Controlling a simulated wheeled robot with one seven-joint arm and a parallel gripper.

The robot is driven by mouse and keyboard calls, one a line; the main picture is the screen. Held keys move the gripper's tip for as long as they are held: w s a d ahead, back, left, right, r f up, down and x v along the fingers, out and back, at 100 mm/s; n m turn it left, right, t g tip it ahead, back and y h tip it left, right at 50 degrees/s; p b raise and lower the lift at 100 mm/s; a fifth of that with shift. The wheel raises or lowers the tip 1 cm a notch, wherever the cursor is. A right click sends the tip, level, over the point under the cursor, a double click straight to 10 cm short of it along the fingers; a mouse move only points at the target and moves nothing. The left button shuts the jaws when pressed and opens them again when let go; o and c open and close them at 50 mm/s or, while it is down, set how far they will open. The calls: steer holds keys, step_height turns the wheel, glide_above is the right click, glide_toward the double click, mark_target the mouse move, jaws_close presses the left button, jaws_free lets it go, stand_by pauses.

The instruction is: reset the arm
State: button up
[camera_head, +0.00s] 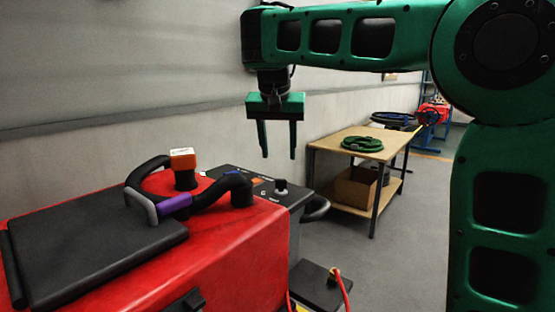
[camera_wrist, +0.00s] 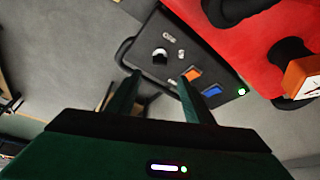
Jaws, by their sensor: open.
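My gripper (camera_head: 278,152) is green, with two thin fingers that point down and stand apart. It is open, with nothing between the fingers. In the head view it hangs in the air above and beyond the red scrubber machine (camera_head: 240,248), near its control panel (camera_head: 262,187). In the wrist view the two fingers (camera_wrist: 160,92) also show apart, with the dark control panel (camera_wrist: 205,62) below them. My green arm reaches across from the right side of the head view.
A wooden table (camera_head: 347,140) with a coiled green hose (camera_head: 362,144) stands behind, a cardboard box (camera_head: 355,188) on its lower shelf. On the machine are a black lid (camera_head: 85,250), a black hose (camera_head: 222,186) and an orange-white block (camera_head: 183,158). Grey floor lies open between table and arm.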

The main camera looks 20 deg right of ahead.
stand_by(0.4)
steer(key=s+d+f+g, duration=0.1)
steer(key=s+d+f, duration=0.5)
steer(key=s+d, duration=0.3)
steer(key=s+d+f+g, duration=0.2)
steer(key=s+d+f, duration=0.3)
steer(key=s+d, duration=0.45)
steer(key=s+f+y, duration=0.1)
steer(key=s+f, duration=0.5)
steer(key=s, duration=0.3)
steer(key=s+f+m+g+y, duration=0.1)
steer(key=s+f, duration=0.5)
steer(key=s, duration=0.3)
steer(key=shift+s+f, duration=0.4)
steer(key=shift+w+f, duration=0.2)
steer(key=shift+w, duration=0.45)
